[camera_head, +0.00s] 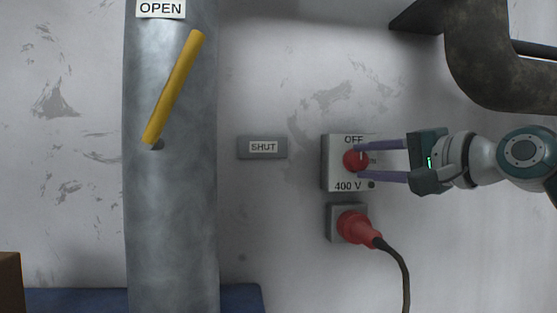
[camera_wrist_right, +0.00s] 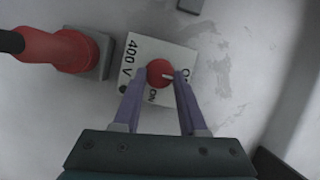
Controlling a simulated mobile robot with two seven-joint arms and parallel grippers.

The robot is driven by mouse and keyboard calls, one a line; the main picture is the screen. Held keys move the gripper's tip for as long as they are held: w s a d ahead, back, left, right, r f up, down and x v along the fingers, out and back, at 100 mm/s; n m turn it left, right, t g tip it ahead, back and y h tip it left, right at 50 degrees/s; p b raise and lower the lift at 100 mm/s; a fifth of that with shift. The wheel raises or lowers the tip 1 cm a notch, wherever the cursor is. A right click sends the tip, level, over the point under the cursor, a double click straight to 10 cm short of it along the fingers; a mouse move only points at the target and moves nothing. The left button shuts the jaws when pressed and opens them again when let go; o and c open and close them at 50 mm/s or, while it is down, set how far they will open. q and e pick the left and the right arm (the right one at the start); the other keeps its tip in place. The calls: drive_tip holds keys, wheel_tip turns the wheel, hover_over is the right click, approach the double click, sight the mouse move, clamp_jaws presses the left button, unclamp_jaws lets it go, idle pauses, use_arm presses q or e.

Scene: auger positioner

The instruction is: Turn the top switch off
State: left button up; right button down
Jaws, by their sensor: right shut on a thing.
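The top switch is a red round knob (camera_head: 351,160) on a pale wall box (camera_head: 333,178). The box is marked OFF above the knob, ON at its right and 400 V below. My right gripper (camera_head: 359,161) reaches in from the right, with one purple finger above and one below the knob, shut on it. In the right wrist view the knob (camera_wrist_right: 159,72) sits between the fingertips of my gripper (camera_wrist_right: 161,75). A white mark on it there points roughly toward the partly hidden OFF label. My left gripper is not in view.
Below the box, a red plug (camera_head: 357,227) with a black cable sits in a wall socket. A SHUT plate (camera_head: 263,147) lies left of the box. Further left is a metal column (camera_head: 170,220) with a yellow lever (camera_head: 174,86) and an OPEN sign. A dark pipe (camera_head: 486,70) runs above my right arm.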

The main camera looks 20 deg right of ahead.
drive_tip(key=shift+c, duration=2.2)
unclamp_jaws()
drive_tip(key=shift+s+d+b, duration=0.1)
drive_tip(key=shift+s+b, duration=0.2)
drive_tip(key=shift+s, duration=0.05)
drive_tip(key=s+d+b, duration=0.1)
drive_tip(key=s+b, duration=0.4)
drive_tip(key=s, duration=0.4)
drive_tip(key=shift+d+r+b, duration=0.15)
drive_tip(key=shift+r+b, duration=0.05)
drive_tip(key=shift+b, duration=0.1)
